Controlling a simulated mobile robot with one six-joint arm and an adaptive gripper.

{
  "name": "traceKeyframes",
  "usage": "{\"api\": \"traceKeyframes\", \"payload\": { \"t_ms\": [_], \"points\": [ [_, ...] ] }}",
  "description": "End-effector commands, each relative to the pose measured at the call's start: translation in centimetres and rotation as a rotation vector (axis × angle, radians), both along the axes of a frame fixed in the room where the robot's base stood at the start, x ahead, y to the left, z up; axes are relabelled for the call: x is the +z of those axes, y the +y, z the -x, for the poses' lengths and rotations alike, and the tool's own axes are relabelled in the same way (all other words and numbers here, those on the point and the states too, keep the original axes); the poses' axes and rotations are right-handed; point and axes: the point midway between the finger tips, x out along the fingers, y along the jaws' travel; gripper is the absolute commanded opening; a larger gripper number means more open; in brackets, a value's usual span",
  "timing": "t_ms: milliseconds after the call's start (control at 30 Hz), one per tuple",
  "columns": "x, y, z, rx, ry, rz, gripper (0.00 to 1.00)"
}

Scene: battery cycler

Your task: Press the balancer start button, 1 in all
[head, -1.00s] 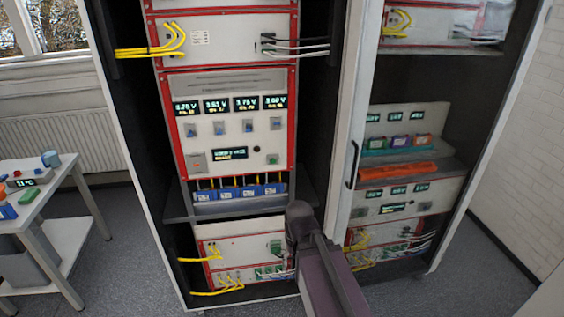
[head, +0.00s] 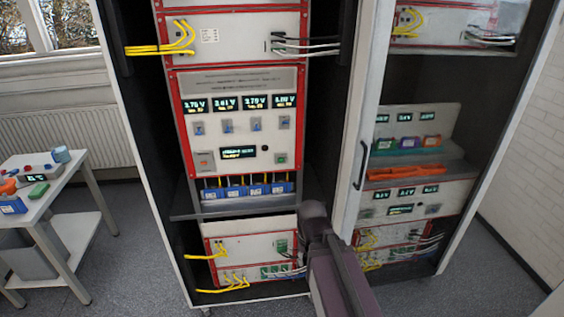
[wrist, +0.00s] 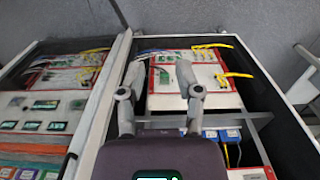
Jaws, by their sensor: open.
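The red-framed balancer panel (head: 229,84) stands in the middle of the open rack. It carries a row of lit voltage displays, several small switches and a lower status display (head: 238,152). My gripper (wrist: 160,76) is open and empty in the wrist view, apart from the rack's lower units. Its fingers do not show in the head view.
Blue battery cells (head: 257,189) sit on the shelf below the panel. A framed glass door (head: 364,120) with a black handle (head: 361,164) stands right of the panel. A white table (head: 54,189) with small items is at the left. Grey floor (head: 130,260) lies between table and rack.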

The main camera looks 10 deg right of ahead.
Motion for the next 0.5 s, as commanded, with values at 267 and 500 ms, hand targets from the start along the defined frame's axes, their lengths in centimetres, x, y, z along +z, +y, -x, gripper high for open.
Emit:
{"api": "traceKeyframes", "payload": {
  "t_ms": [267,500],
  "points": [
    [0.0,0.0,0.0,0.0,0.0,0.0,0.0],
    [0.0,0.0,0.0,0.0,0.0,0.0,0.0]
  ]
}}
